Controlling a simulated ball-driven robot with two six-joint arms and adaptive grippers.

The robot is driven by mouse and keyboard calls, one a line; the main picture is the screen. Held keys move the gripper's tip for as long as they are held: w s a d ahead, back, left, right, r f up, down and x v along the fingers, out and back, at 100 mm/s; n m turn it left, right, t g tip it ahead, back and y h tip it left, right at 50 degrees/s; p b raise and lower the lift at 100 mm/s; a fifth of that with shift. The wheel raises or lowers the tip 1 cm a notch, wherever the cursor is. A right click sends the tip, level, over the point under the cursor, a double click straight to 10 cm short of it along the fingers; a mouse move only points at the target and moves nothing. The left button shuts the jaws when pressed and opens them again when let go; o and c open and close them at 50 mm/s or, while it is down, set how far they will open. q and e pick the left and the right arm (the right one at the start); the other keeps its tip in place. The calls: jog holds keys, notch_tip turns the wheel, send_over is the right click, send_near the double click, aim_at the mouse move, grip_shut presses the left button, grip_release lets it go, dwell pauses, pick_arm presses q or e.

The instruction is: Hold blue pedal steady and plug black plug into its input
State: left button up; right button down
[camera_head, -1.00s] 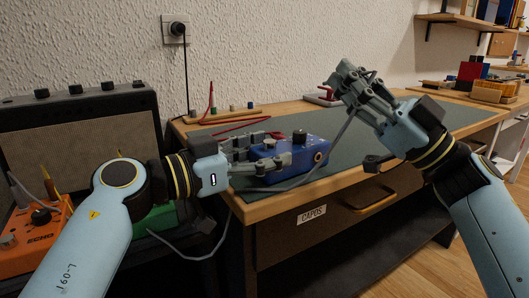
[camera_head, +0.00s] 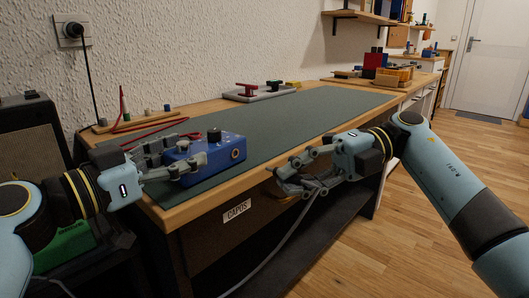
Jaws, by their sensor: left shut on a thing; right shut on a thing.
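The blue pedal (camera_head: 207,167) sits on the green mat near the table's front left edge. A black knob is on its top and a round input socket (camera_head: 236,154) is on its right end. My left gripper (camera_head: 178,160) is shut on the pedal from the left. My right gripper (camera_head: 280,174) is to the right of the pedal, in front of the table edge, fingers pointing left, apart from the socket. It is shut on the black plug, which its fingers mostly hide. A grey cable (camera_head: 281,242) hangs down from it.
The green mat (camera_head: 290,119) is largely clear. A wooden rack (camera_head: 140,124) with a red cable stands at the back left, and a grey tray (camera_head: 262,92) with small coloured items at the back. A drawer labelled CAPOS (camera_head: 237,210) is below the table edge.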

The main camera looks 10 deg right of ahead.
jog(key=shift+r+n+h, duration=0.15)
jog(key=shift+n+h, duration=0.15)
jog(key=shift+w, duration=0.1)
jog(key=shift+w+a, duration=1.9)
jog(key=shift+w, duration=0.15)
jog(key=shift+w+a, duration=1)
jog(key=shift+w, duration=0.15)
jog(key=c, duration=1.4)
grip_release()
jog(key=shift+o, duration=0.2)
jog(key=shift+d, duration=0.1)
jog(key=shift+v, duration=2.45)
